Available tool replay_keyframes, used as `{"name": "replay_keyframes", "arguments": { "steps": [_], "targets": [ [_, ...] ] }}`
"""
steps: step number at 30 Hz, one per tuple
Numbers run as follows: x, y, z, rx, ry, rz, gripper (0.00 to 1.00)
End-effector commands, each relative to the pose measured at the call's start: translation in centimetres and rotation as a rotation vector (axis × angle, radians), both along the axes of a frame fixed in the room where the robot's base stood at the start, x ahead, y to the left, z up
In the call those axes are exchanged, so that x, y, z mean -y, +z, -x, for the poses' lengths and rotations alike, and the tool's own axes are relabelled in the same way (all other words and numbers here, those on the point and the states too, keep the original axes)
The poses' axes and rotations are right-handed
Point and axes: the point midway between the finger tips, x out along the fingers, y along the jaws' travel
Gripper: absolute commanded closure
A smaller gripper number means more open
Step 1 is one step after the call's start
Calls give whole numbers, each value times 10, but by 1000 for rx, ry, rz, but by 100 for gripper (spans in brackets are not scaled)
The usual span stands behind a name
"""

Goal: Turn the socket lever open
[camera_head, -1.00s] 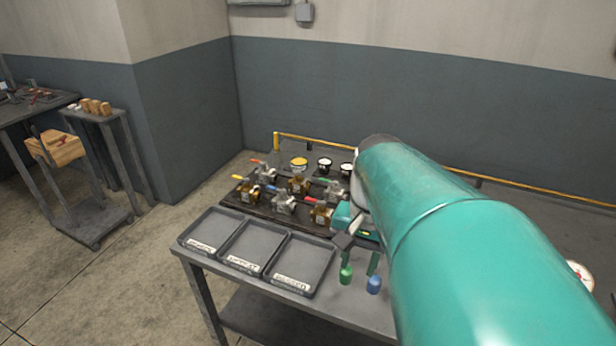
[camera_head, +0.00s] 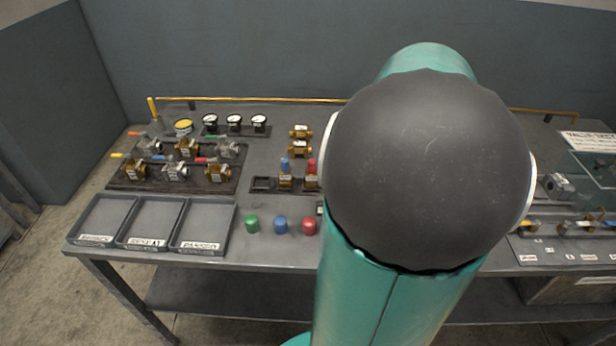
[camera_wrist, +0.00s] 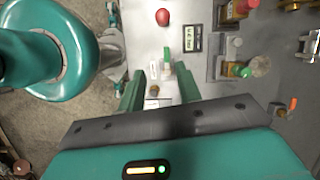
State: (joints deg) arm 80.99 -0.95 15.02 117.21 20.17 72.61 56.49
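Several valves with coloured levers stand on a black board (camera_head: 128,186) at the left of the bench in the head view. They include an orange lever (camera_head: 137,133), a yellow one (camera_head: 117,155) and a green one (camera_head: 213,138). More valves with coloured levers stand at the far right, one with a yellow lever (camera_head: 528,223). I cannot tell which one is the socket lever; the labels are too small to read. My gripper (camera_wrist: 159,78) shows its two green fingers apart with nothing clearly held between them. The wrist view also shows an orange-tipped lever (camera_wrist: 292,104) at the right. My arm hides the gripper in the head view.
Three grey trays (camera_head: 152,248) line the bench's front left. Green (camera_head: 252,224), blue (camera_head: 280,226) and red (camera_head: 310,227) caps stand beside them. Gauges (camera_head: 234,121) and brass fittings (camera_head: 300,148) stand behind. A yellow rail (camera_head: 260,99) runs along the back.

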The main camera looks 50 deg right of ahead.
Motion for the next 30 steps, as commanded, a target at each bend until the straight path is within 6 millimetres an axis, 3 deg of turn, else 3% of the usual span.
{"name": "replay_keyframes", "arguments": {
  "steps": [4, 11, 24, 30],
  "targets": [
    [18, -4, 13, 6, -133, -40, 66],
    [13, -18, 8, 7, -147, -48, 66],
    [-8, -96, -16, 6, -145, -49, 66],
    [-14, -123, -23, 6, -145, -47, 66]
  ]
}}
